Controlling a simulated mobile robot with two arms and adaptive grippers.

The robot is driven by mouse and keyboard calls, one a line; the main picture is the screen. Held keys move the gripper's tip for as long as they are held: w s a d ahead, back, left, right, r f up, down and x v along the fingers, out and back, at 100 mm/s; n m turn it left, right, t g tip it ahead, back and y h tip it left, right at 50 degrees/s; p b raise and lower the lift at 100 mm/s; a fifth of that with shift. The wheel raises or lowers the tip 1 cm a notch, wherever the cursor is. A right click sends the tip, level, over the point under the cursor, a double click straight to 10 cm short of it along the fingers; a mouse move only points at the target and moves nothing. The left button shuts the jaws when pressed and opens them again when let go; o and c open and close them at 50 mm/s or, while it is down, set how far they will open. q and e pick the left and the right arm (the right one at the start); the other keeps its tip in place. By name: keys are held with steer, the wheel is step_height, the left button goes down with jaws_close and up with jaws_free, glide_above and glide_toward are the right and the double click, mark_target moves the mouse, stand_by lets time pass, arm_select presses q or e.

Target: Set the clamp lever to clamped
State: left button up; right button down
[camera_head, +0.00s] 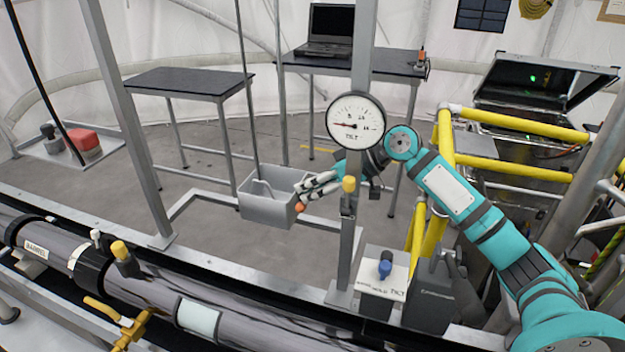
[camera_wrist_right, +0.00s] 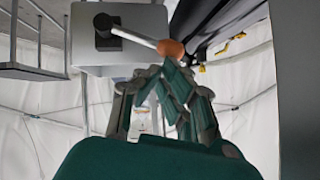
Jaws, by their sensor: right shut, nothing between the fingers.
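A lever with a silver rod and an orange-brown knob (camera_wrist_right: 170,48) shows in the right wrist view, on a dark pivot against a grey box (camera_wrist_right: 88,40). In the head view, an orange knob (camera_head: 299,208) shows at the right side of the grey box (camera_head: 266,206). My right gripper (camera_head: 305,190) is shut and empty beside that knob. In the right wrist view its fingertips (camera_wrist_right: 172,72) are just below the knob; contact cannot be told. No label marks this lever as the clamp. My left gripper is not in view.
A round tilt gauge (camera_head: 355,121) sits on a grey post, with a yellow-capped lever (camera_head: 348,186) below it, close to my right gripper. A labelled control box with a blue knob (camera_head: 385,268) stands lower right. Yellow rails (camera_head: 520,123) are near my right arm. A long tube (camera_head: 210,306) crosses the front.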

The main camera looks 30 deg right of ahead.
steer(key=v, duration=1.2)
